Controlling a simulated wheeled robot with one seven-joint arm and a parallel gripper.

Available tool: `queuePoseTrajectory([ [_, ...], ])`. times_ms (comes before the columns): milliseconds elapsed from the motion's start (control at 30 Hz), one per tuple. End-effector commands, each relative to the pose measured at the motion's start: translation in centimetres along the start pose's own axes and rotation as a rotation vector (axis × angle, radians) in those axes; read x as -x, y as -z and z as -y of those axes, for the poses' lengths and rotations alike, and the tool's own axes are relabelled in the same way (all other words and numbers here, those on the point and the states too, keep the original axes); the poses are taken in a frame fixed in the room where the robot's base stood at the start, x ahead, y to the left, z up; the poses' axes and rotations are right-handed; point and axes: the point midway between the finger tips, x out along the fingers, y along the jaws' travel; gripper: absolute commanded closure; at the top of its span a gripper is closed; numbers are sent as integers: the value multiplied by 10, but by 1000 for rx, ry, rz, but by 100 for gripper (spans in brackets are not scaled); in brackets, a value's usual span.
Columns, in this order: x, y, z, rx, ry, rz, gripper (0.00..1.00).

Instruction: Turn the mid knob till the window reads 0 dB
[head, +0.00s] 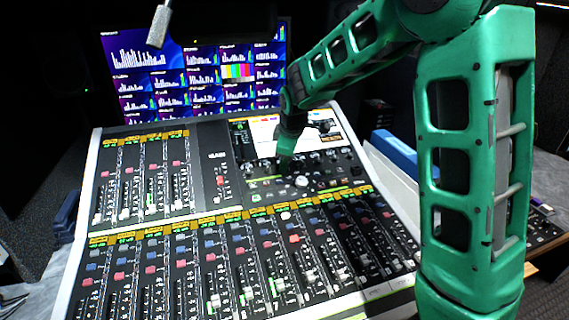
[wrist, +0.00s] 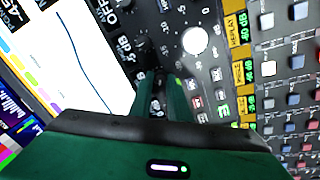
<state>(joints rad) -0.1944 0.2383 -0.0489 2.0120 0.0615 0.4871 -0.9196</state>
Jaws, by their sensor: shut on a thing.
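My gripper (head: 286,164) reaches down onto the knob section of the mixing console (head: 206,150), just below the console's screen. In the wrist view my gripper (wrist: 161,92) has its two green fingers close together, shut on a small dark knob (wrist: 157,104) mostly hidden between them. I cannot tell from its markings whether this is the mid knob. Other dark knobs (wrist: 148,60) stand right beside the fingertips. A larger white knob (wrist: 195,40) stands apart from them; it also shows in the head view (head: 301,181). I cannot make out the mid knob's window or its reading.
The console screen (wrist: 88,45) with a blue curve lies left of the fingers in the wrist view. Fader rows with yellow label strips (head: 180,225) fill the front. A monitor wall (head: 195,75) stands behind. A blue object (head: 393,150) lies at the right.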

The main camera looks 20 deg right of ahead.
Motion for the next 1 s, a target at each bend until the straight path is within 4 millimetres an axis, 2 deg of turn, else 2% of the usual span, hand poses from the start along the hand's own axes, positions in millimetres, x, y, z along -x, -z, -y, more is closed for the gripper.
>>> queuePoseTrajectory([
  [500,1,-1,-2,15,-5,1,100],
  [533,1,-1,-2,15,-5,1,79],
  [600,1,-1,-2,15,-4,1,66],
  [867,0,-1,-1,16,-2,0,66],
  [1000,7,0,-1,17,-4,-1,66],
])
